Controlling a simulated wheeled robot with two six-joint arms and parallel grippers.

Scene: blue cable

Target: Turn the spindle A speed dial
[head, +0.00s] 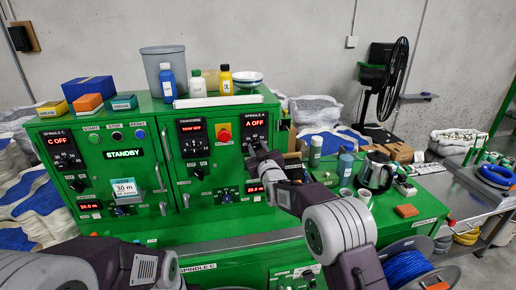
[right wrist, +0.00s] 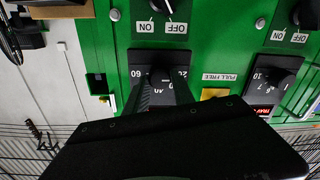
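The spindle A panel (head: 254,125) is at the right of the green cabinet in the head view, its red display reading "A OFF". My right gripper (head: 256,160) is right in front of the lower part of this panel and hides the dial there. In the right wrist view a black dial (right wrist: 163,75) sits on a plate marked 20, 40 and 60. Dark finger parts reach up against or just beside this dial; I cannot tell whether they touch it or how far they are apart. My left arm shows at the bottom left of the head view, its gripper out of sight.
An ON/OFF knob (right wrist: 163,6) is close to the dial, and another dial (right wrist: 275,80) is at the right. A red emergency button (head: 224,134) is left of the spindle A panel. A kettle (head: 375,172) and bottles stand on the counter at the right.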

